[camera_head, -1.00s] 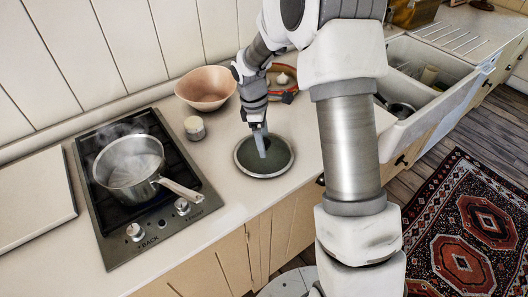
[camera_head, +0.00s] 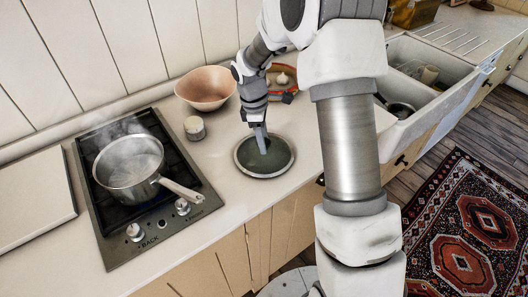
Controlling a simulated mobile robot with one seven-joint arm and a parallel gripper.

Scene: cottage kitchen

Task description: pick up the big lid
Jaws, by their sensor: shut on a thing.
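The big lid (camera_head: 249,164) is round, with a dark greenish middle and a pale metal rim. It lies on the counter to the right of the stove, or very close above it; I cannot tell which. My gripper (camera_head: 262,146) points down at the middle of the lid, with its fingers shut on the lid. The fingers hide the spot that they grip.
A small jar (camera_head: 194,128) and a copper-coloured bowl (camera_head: 205,88) stand behind the lid. A sink (camera_head: 436,90) is at the right. The counter in front of the jar is clear.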

